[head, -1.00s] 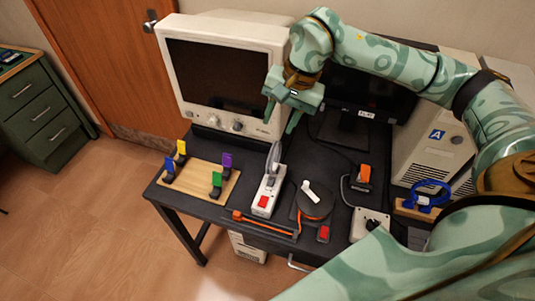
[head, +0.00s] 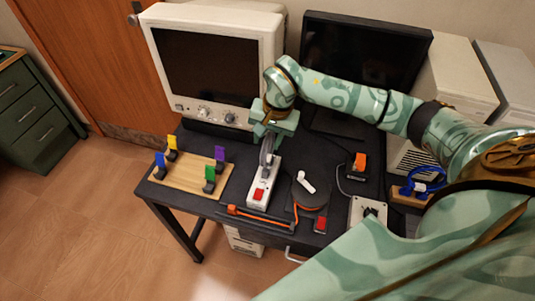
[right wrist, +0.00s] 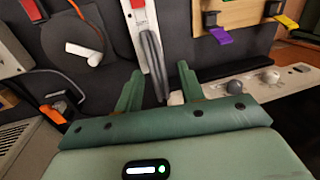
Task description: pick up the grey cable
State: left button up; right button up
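The grey cable (head: 266,151) rises as a narrow loop at the far end of a white power strip (head: 262,187) with a red switch. The cable also shows in the right wrist view (right wrist: 153,62), running from the strip toward my gripper. My right gripper (head: 270,136) is above the strip's far end, close to the cable. In the right wrist view its two fingers (right wrist: 160,73) are open, with the cable in line with the gap between them. I cannot tell whether they touch it. My left gripper is not in view.
A beige monitor (head: 218,62) stands close behind my right gripper. A wooden board (head: 187,176) with coloured clips lies left. A dark reel (head: 308,193), an orange-handled tool (head: 258,217) and a blue cable coil (head: 421,182) lie around the dark table.

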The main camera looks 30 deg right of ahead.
jog(key=shift+w+f, duration=0.1)
jog(key=shift+f, duration=0.6)
grip_shut()
jog(key=shift+r, duration=0.15)
